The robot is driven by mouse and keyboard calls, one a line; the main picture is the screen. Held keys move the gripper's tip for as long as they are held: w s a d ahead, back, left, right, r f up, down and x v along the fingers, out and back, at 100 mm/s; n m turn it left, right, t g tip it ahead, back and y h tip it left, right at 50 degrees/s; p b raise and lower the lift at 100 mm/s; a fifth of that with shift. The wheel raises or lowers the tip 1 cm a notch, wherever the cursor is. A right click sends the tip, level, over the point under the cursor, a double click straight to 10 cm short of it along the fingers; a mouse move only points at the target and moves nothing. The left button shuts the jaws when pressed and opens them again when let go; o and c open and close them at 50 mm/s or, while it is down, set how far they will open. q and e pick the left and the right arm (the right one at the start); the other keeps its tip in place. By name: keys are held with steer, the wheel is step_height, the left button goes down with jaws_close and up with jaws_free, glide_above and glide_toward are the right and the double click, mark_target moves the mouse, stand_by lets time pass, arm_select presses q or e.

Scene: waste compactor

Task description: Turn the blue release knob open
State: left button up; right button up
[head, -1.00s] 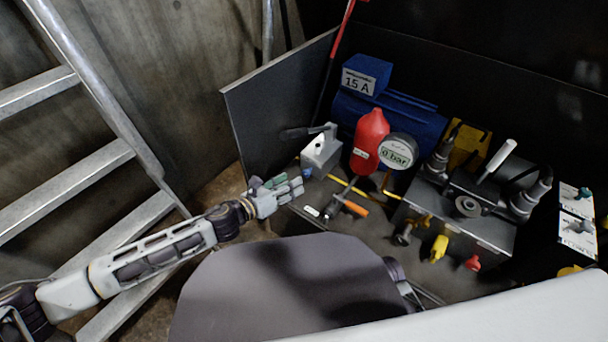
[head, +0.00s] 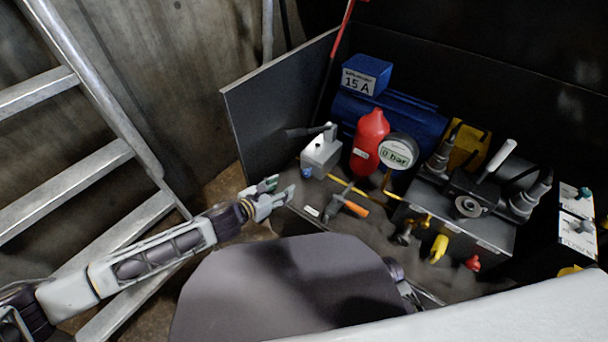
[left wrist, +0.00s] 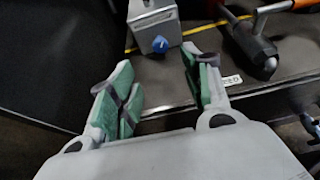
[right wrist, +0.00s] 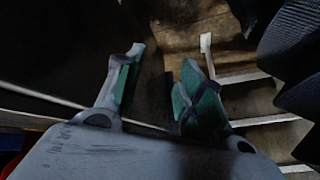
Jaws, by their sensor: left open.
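The blue release knob (head: 307,172) sits low on the front of a small grey block (head: 321,155) with a dark lever on top. In the left wrist view the knob (left wrist: 160,44) shows small and round, ahead of the fingers and roughly between them. My left gripper (head: 281,187) is open and empty, to the lower left of the knob and apart from it. In the left wrist view its green-padded fingers (left wrist: 160,72) are spread wide. My right gripper (right wrist: 164,58) shows only in the right wrist view, open with nothing between its fingers.
An orange-handled valve (head: 355,208) stands right of the knob. A red cylinder (head: 370,140), a gauge (head: 398,152) and a blue motor (head: 410,118) are behind. A dark upright panel (head: 265,115) bounds the left side. A metal ladder (head: 70,195) stands at left.

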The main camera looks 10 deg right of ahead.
mark_target(305, 174)
steer(key=shift+f, duration=0.15)
arm_select(q)
steer(key=shift+b+x, duration=0.4)
steer(key=shift+x, duration=0.45)
steer(key=shift+b+x, duration=0.35)
steer(key=shift+x, duration=0.45)
steer(key=shift+b+x, duration=0.35)
steer(key=shift+x, duration=0.55)
steer(key=shift+b+x, duration=1.6)
steer(key=shift+x, duration=1.95)
steer(key=shift+w+d+f, duration=0.2)
steer(key=shift+w+d, duration=0.25)
steer(key=shift+d+b, duration=0.1)
steer(key=shift+b, duration=0.2)
arm_select(e)
step_height(305, 174, down, 6)
steer(key=a+t+y, duration=0.1)
steer(key=shift+w+a+f, duration=0.15)
steer(key=shift+w+f, duration=0.1)
steer(key=shift+w, duration=0.1)
arm_select(q)
steer(key=shift+c, duration=0.5)
